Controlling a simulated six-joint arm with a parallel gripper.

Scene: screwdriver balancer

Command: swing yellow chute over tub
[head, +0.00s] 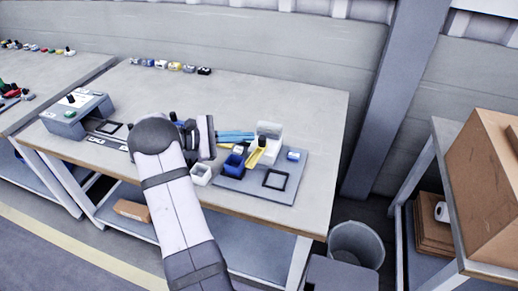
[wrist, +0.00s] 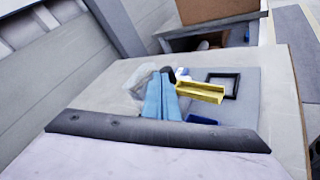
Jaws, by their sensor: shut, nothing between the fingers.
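The yellow chute (head: 255,156) is a short, narrow trough on the grey base plate, in front of a white bin (head: 270,130). A black knob stands at its upper end. A dark blue tub (head: 233,163) stands left of the chute, and a small white tub (head: 201,175) stands further left. My gripper (head: 252,135) has light blue fingers, closed together and empty, pointing at the white bin just behind the chute. In the wrist view the fingers (wrist: 162,95) lie beside the chute's (wrist: 203,93) left end; whether they touch it, I cannot tell. The blue tub (wrist: 202,119) is partly hidden there.
The grey plate (head: 235,188) also bears a black square frame (head: 275,180) and a small blue-and-white item (head: 293,155). A grey box (head: 76,115) stands at the table's left. Several small items line the back edge. The table's back middle is clear.

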